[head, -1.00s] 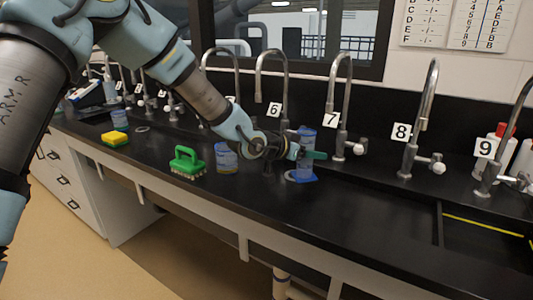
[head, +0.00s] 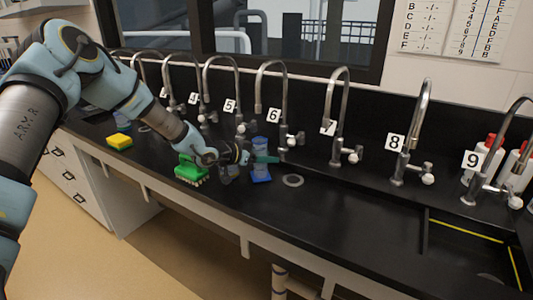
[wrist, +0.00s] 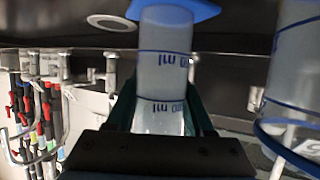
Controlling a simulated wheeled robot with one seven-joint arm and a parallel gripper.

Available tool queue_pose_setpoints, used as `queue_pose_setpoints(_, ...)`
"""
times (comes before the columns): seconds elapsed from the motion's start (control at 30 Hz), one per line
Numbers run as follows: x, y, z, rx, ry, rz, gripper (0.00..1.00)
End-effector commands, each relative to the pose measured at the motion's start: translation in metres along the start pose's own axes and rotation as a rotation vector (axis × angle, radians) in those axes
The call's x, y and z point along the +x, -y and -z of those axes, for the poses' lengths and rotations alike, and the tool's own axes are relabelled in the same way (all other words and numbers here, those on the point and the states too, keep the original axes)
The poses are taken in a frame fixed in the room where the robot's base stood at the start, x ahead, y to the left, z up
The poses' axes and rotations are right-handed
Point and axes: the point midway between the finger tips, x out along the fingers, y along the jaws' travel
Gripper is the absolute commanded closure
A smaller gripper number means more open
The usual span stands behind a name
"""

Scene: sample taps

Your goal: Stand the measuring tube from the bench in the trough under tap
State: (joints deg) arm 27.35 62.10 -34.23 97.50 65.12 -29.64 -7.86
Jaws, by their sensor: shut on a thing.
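The measuring tube (head: 260,158) is a clear bluish cylinder with blue marks and a blue foot. It is upright in the head view. My gripper (head: 256,157) is shut on it, and the wrist view shows the tube (wrist: 163,65) between my fingers. I cannot tell whether its foot touches the black bench (head: 330,215). The trough (head: 465,236), a sunken black basin with yellow lines, lies at the right below taps 8 (head: 415,135) and 9 (head: 500,150). The task gives no tap number.
A second clear vessel (wrist: 292,60) with a blue ring stands close beside my gripper. A green brush (head: 190,170) and a yellow sponge (head: 119,141) lie to the left. A grey ring (head: 293,181) lies right of the tube. Taps 6 (head: 272,95) and 7 (head: 339,110) stand behind.

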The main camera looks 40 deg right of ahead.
Motion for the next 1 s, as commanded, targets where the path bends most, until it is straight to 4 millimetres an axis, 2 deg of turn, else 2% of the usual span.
queue_pose_setpoints(0.4, 0.0028, 0.0004, -0.0072, 0.001, 0.000, 0.001, 1.00)
queue_pose_setpoints(0.43, 0.0023, 0.0004, -0.0061, 0.001, 0.000, 0.002, 0.44)
queue_pose_setpoints(0.67, 0.0021, 0.0004, -0.0058, 0.001, 0.000, 0.001, 0.18)
queue_pose_setpoints(1.0, -0.0012, 0.0010, -0.0043, 0.001, 0.000, 0.002, 0.18)
